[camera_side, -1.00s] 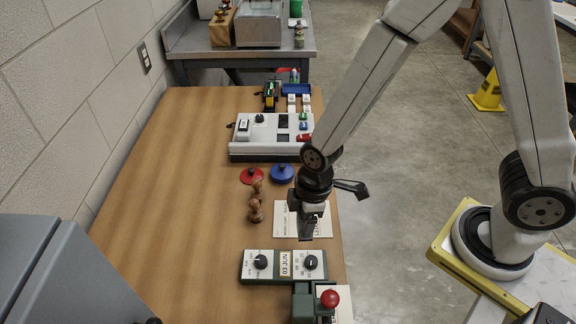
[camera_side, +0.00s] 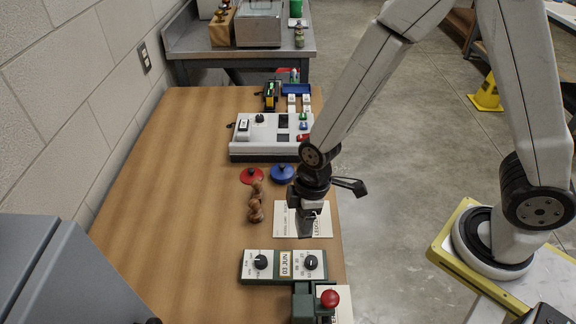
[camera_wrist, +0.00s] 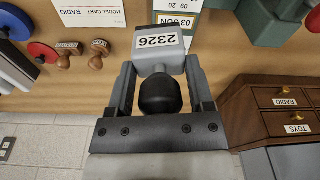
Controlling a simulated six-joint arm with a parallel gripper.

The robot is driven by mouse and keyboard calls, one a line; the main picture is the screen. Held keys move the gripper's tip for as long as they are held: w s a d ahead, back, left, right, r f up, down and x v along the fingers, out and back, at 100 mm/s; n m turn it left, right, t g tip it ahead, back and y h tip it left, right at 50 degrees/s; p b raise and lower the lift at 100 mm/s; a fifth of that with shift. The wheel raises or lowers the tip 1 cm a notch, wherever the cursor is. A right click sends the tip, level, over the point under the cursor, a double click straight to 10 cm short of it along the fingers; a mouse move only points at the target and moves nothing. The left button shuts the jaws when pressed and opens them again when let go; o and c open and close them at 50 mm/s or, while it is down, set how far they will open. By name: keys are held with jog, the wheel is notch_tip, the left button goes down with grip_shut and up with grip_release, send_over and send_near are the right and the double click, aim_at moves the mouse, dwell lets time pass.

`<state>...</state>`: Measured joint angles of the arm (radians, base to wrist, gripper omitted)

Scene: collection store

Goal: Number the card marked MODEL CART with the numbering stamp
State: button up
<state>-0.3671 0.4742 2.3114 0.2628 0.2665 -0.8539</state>
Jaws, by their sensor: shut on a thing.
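My gripper (camera_wrist: 160,85) is shut on the numbering stamp (camera_wrist: 160,42), with its black knob between the fingers. The stamp is grey, and its white label reads 2326. In the side view my gripper (camera_side: 313,200) points down over the white card (camera_side: 285,220), and the stamp (camera_side: 306,224) hides part of that card. I cannot tell whether the stamp touches it.
Wooden stamps (camera_side: 256,210), a red pad (camera_side: 251,176) and a blue pad (camera_side: 282,173) stand beyond. A wooden drawer cabinet (camera_wrist: 275,110) is at right. The table's left is clear.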

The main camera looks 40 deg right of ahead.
jog(key=w+d+f+m, duration=0.2)
jog(key=w+d+f, duration=0.2)
jog(key=w+d, duration=0.7)
jog(key=shift+w+f, duration=0.35)
jog(key=shift+w, duration=0.05)
jog(key=shift+f, duration=0.15)
jog(key=shift+w+a+f, duration=0.1)
jog(key=shift+w+f, duration=0.05)
jog(key=shift+f, duration=0.9)
jog(key=shift+w+a+f, duration=0.1)
jog(key=shift+a+f, duration=0.05)
jog(key=shift+f, duration=0.85)
jog(key=shift+w+a+f, duration=0.1)
jog(key=shift+w+f, duration=0.05)
jog(key=shift+f, duration=0.9)
jog(key=shift+f, duration=0.55)
jog(key=shift+r, duration=0.1)
notch_tip(320, 180, up, 7)
dwell(0.8)
